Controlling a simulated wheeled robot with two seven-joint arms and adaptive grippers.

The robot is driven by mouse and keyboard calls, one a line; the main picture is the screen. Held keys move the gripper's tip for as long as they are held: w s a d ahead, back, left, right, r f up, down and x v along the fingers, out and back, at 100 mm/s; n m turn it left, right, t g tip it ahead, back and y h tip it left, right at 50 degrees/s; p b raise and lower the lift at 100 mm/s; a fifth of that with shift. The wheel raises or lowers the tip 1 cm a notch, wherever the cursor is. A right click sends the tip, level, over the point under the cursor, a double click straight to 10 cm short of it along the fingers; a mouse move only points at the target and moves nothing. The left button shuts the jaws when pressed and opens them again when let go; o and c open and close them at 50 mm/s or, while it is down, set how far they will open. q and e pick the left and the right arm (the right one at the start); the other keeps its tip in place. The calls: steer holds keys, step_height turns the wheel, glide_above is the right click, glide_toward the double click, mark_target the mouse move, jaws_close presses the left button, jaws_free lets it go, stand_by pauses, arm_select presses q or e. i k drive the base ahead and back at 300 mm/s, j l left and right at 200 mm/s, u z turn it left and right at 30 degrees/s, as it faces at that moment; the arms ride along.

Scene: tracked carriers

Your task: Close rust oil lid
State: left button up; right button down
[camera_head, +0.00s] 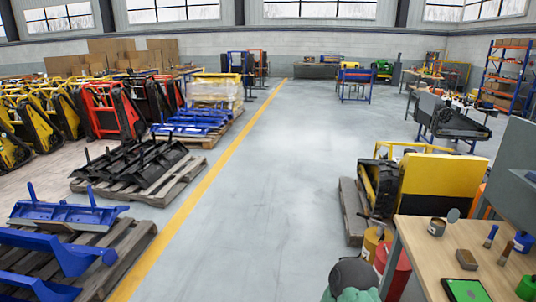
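A small dark can (436,227) stands on the wooden workbench (425,262) at the lower right. A grey round disc (453,215), which looks like its lid, is tilted up at the can's upper right, so the can appears open. The label is too small to read, so I cannot confirm it is the rust oil. A blue can (523,242) and a green can (526,288) stand further right on the bench. Neither of my grippers is in view.
Two brushes (490,237), a brown block (466,260) and a green-screened tablet (466,290) lie on the bench. A red drum (399,274) and a yellow drum (373,241) stand left of it. A yellow machine (436,180) is behind. The middle aisle is clear.

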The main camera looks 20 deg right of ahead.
mark_target(454, 213)
steer(key=i+z, duration=0.35)
steer(key=i, duration=0.85)
